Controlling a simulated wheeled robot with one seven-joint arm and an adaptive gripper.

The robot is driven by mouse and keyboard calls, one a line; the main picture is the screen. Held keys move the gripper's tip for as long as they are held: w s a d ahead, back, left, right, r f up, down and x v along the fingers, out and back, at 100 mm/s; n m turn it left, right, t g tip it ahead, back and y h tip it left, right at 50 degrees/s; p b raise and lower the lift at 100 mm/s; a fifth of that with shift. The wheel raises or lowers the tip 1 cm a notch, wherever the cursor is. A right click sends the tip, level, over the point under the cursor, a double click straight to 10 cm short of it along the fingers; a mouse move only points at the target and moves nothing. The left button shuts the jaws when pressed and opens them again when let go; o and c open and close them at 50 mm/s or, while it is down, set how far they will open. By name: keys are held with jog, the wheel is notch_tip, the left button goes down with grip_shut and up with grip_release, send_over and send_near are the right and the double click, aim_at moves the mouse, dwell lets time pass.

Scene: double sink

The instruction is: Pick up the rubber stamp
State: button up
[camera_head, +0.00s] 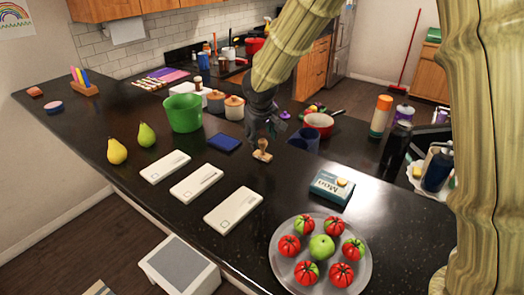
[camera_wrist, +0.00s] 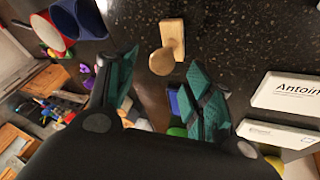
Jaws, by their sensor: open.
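The rubber stamp (camera_head: 262,151) has a wooden knob handle on a flat wooden base and stands upright on the black counter. In the wrist view the stamp (camera_wrist: 168,50) lies just beyond my fingertips, near the top middle, with its rounded handle towards me. My gripper (camera_head: 264,122) is just behind and above the stamp in the head view. In the wrist view my gripper (camera_wrist: 160,80) has its two teal-padded fingers spread apart, with nothing held between them. The stamp and the fingers look apart.
A dark blue pad (camera_head: 223,143) lies left of the stamp. White envelope-like cards (camera_head: 196,184) lie in front. A green bucket (camera_head: 184,113), a tea box (camera_head: 328,187) and a plate of tomatoes (camera_head: 361,280) stand around.

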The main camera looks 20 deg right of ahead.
aim_at(263, 141)
jog(key=shift+w+f, duration=0.1)
jog(key=shift+w, duration=0.1)
jog(key=shift+s+d+f+p, duration=0.1)
jog(key=shift+s+f+p, duration=0.1)
jog(key=shift+s+p, duration=0.3)
jog(key=shift+f+p, duration=0.3)
jog(key=shift+p, duration=0.05)
jog(key=x, duration=0.3)
jog(key=shift+w+f+p, duration=0.15)
jog(key=shift+w+p, duration=0.15)
jog(key=shift+p, duration=0.1)
jog(key=shift+s, duration=0.2)
jog(key=shift+w, duration=0.2)
jog(key=shift+c, duration=1.2)
jog(key=c, duration=0.9)
